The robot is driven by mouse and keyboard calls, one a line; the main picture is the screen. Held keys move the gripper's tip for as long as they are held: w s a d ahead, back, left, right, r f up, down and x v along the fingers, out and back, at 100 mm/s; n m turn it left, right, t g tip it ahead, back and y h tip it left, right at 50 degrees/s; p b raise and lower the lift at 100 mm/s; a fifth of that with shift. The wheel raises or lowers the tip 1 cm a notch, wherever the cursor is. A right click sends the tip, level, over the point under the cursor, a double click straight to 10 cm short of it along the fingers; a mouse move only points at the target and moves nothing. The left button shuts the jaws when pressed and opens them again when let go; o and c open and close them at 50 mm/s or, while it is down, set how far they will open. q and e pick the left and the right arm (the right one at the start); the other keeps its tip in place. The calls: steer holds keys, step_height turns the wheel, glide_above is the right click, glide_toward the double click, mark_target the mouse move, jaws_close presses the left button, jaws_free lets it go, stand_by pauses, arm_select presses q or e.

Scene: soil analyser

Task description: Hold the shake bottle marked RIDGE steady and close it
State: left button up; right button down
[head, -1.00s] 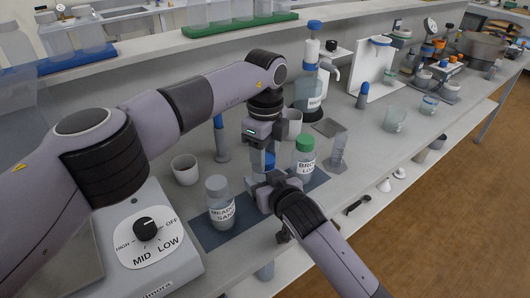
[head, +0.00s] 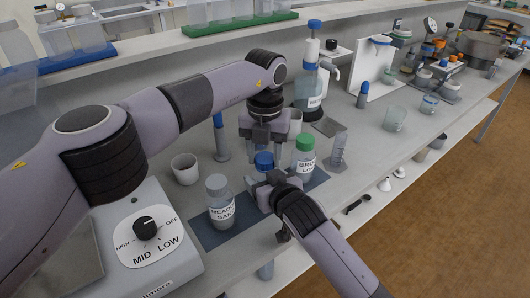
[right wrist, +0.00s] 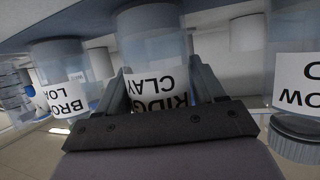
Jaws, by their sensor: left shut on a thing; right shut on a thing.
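The RIDGE CLAY bottle shows its label upside down in the right wrist view (right wrist: 158,88), between the fingers of my right gripper (right wrist: 165,92). In the head view my right gripper (head: 268,188) hides most of this bottle and is shut on it from the front. The bottle's blue cap (head: 264,160) shows on top. My left gripper (head: 263,143) points straight down over the bottle and is shut on the blue cap. The exact contact of its fingertips is hard to see.
The grey-capped MEADOW SAND bottle (head: 220,203) stands close on the left, and the green-capped BROOK LOAM bottle (head: 304,158) close on the right. They share a dark blue mat (head: 205,236). A white cup (head: 185,169) stands behind, and a dial machine (head: 160,262) at left.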

arm_select(q)
steer(key=shift+m, duration=1.1)
steer(key=o, duration=1.2)
steer(key=shift+r, duration=0.1)
step_height(320, 180, up, 4)
steer(key=shift+r, duration=0.2)
steer(key=shift+c, duration=0.4)
